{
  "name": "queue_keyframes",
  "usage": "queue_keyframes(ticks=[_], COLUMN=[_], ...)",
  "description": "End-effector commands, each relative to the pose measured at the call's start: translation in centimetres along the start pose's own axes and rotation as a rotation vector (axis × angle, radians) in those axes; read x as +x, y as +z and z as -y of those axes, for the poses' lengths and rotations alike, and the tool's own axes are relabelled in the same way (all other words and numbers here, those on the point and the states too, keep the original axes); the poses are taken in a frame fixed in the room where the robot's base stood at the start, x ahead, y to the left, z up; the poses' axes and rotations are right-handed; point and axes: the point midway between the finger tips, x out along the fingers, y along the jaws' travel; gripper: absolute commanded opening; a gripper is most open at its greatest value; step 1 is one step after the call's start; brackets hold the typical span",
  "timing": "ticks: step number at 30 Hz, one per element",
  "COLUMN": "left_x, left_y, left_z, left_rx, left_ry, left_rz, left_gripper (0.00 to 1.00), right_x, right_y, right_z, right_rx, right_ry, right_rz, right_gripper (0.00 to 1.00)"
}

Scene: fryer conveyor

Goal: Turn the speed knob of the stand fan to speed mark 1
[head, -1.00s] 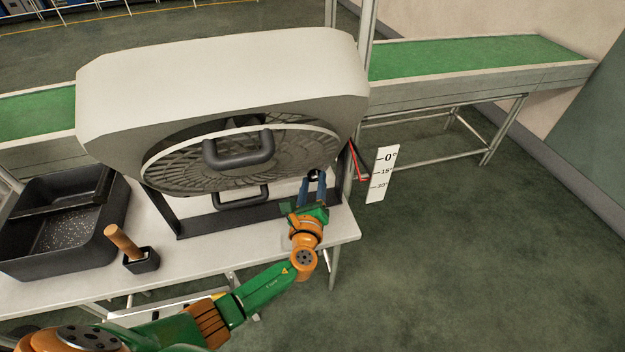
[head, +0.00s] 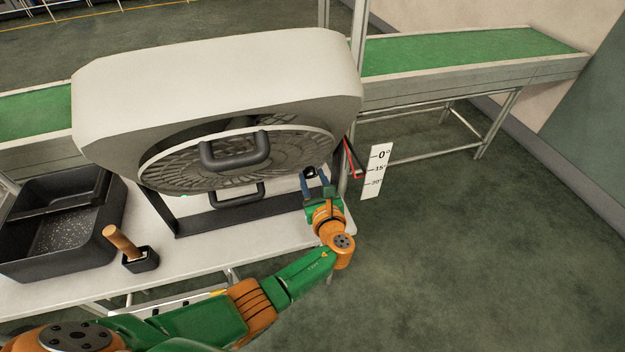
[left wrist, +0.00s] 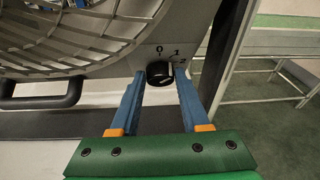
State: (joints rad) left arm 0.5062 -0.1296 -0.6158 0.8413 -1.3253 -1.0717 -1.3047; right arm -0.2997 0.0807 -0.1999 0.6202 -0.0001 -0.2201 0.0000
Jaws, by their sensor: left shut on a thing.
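The stand fan (head: 215,85) has a pale, wide housing and a round grey grille, and stands on the white table. Its speed knob (left wrist: 159,77) is small and black, at the grille's lower right corner. The printed marks 0, 1 and 2 curve over the knob's top and right in the left wrist view. My left gripper (head: 308,175) has its blue fingers on either side of the knob and is shut on it; the fingers also show in the left wrist view (left wrist: 160,80). I cannot tell which mark the knob points to. My right gripper is out of view.
A black handle (head: 235,151) crosses the fan's grille. A tilt scale (head: 376,171) with a red pointer (head: 355,170) stands at the fan's right. A black fryer basin (head: 105,240) and a wooden-handled tool (head: 122,241) are at the left. Green conveyors (head: 460,50) run behind.

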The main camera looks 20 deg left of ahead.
Motion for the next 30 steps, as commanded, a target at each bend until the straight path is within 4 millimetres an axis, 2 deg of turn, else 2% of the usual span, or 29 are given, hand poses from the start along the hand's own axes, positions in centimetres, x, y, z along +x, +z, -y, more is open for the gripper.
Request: queue_keyframes(ticks=[12, 13, 15, 16, 25, 30], left_x=[0.0, 0.0, 0.0, 0.0, -0.4, -3.8], left_y=[-0.1, -0.1, -0.1, -0.1, 0.0, 0.1], left_z=[0.0, 0.0, 0.0, 0.0, 0.0, 0.1], left_rx=[0.003, 0.003, 0.003, 0.003, 0.003, 0.002], left_ry=[0.004, 0.004, 0.004, 0.004, 0.002, 0.001], left_rz=[-0.002, -0.002, -0.002, -0.002, -0.002, -0.005], left_gripper=[0.00, 0.54, 0.73, 0.76, 0.76, 0.76], right_x=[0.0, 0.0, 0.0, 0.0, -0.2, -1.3], right_y=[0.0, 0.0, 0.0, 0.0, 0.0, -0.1], right_z=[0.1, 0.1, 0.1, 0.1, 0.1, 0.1], right_rx=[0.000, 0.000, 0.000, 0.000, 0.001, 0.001], right_ry=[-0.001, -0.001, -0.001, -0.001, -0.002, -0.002], right_rz=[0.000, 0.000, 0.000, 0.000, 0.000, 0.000], right_gripper=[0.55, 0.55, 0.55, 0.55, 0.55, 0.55])
